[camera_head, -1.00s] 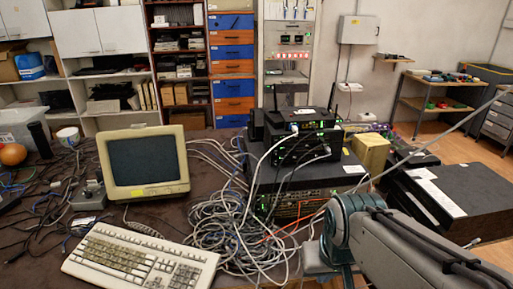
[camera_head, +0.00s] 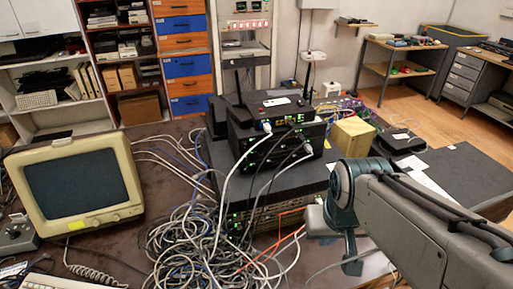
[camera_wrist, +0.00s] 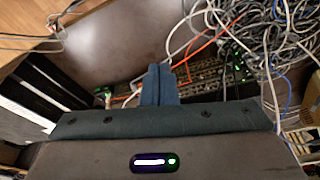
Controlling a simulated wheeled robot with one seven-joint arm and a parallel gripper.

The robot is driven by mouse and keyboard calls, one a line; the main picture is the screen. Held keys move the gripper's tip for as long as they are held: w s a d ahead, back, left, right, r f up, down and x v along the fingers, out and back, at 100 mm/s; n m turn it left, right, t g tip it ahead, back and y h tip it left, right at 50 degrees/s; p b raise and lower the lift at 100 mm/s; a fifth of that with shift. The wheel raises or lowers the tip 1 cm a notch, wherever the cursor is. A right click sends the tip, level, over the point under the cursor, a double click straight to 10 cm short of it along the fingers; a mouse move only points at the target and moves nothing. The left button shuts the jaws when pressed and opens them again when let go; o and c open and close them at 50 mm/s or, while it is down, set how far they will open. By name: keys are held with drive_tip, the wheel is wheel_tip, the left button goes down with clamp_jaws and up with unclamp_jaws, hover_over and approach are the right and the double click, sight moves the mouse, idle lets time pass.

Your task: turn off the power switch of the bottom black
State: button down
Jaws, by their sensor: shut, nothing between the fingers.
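A stack of black network devices stands on the table in the head view. The bottom black unit (camera_head: 265,213) is wide, with small green lights along its front and cables before it. Smaller black boxes (camera_head: 278,142) with antennas sit above it. In the wrist view, a lit device front (camera_wrist: 205,78) shows beyond my fingers, partly hidden by them. My gripper (camera_wrist: 160,70) is shut and empty, its dark blue fingers together. In the head view my arm is just right of the stack; the fingertips cannot be made out there. I cannot make out the power switch.
Tangled grey cables (camera_head: 190,245) lie in front and left of the stack. An old monitor (camera_head: 75,185) stands at left. A yellowish box (camera_head: 353,139) and a dark flat case (camera_head: 465,172) are at the right. Orange cables (camera_head: 270,252) run near my arm.

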sight(246, 170)
drive_tip(key=w+a+r+n+y+b, duration=0.1)
drive_tip(key=w+a+n+y+b, duration=0.2)
drive_tip(key=w+n, duration=0.6)
drive_tip(key=w+a+r+n+t+y+b, duration=0.1)
drive_tip(key=w+a+n+y+b, duration=0.2)
drive_tip(key=w+n, duration=0.6)
drive_tip(key=shift+w+a+r+n+t+b, duration=0.2)
drive_tip(key=shift+a+r+n+t+b, duration=0.15)
drive_tip(key=shift+a+n+b, duration=1.15)
drive_tip(key=shift+d+m+b, duration=0.2)
drive_tip(key=shift+m+b, duration=0.1)
drive_tip(key=shift+m, duration=0.2)
drive_tip(key=x, duration=1)
drive_tip(key=shift+a, duration=0.2)
drive_tip(key=shift+w+a+r+p, duration=0.15)
drive_tip(key=shift+w+p, duration=0.15)
drive_tip(key=shift+w, duration=0.3)
drive_tip(key=shift+w+a+r+p, duration=0.15)
drive_tip(key=shift+w+p, duration=0.1)
drive_tip(key=shift+w, duration=0.3)
drive_tip(key=shift+w+a, duration=0.1)
drive_tip(key=shift+w, duration=0.6)
